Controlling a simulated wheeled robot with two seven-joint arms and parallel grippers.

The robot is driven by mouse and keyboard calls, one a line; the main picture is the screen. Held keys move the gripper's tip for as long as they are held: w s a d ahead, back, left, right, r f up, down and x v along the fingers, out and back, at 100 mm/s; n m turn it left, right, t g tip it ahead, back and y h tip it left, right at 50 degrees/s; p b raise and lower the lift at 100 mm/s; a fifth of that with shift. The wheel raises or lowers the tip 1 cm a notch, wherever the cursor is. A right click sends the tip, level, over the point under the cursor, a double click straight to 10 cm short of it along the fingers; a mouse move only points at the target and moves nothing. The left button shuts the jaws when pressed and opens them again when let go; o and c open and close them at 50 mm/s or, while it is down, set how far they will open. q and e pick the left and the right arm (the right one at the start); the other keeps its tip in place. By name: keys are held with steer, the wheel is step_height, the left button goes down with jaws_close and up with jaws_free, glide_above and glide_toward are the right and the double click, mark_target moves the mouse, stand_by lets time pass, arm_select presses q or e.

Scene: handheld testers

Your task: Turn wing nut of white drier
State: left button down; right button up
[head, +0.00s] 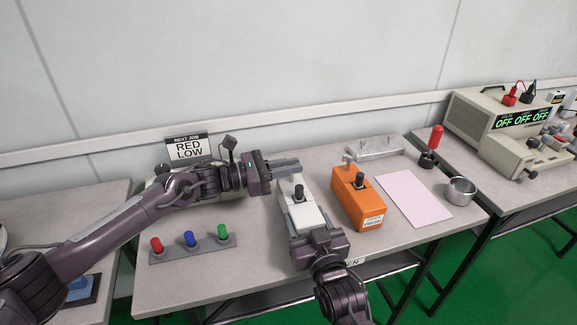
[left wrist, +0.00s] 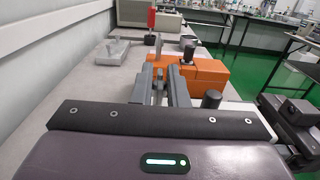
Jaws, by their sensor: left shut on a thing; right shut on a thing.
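The white drier (head: 305,216) stands on the middle table, with a black knob (head: 299,193) on top. The knob also shows in the left wrist view (left wrist: 211,100). My left gripper (head: 292,167) reaches in from the left and is shut at the drier's far end. The wing nut there is mostly hidden by the fingers; in the left wrist view the fingers (left wrist: 166,82) are close together around a small grey part. My right gripper (head: 314,236) is shut on the near end of the white drier's body; its fingertips are hard to see.
An orange drier (head: 366,209) stands just right of the white one. A pink sheet (head: 414,197), metal cup (head: 460,191), red-handled tool (head: 436,140) and grey fixture (head: 374,148) are farther right. A rack (head: 205,247) with red, blue and green pegs lies left.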

arm_select(q)
steer(key=shift+t, duration=0.3)
steer(key=n+t+y, duration=0.1)
steer(key=t, duration=0.1)
steer(key=n+t+y, duration=0.1)
steer(key=n+t, duration=0.1)
steer(key=shift+s+d+n+y, duration=0.1)
steer(key=shift+s+n+y, duration=0.1)
steer(key=shift+n+y, duration=0.1)
steer(key=shift+d+n+t+y, duration=0.1)
steer(key=shift+n+t+y, duration=1.8)
steer(key=shift+t+y, duration=0.3)
steer(key=c, duration=1.4)
jaws_free()
steer(key=shift+c, duration=0.2)
steer(key=v, duration=1.2)
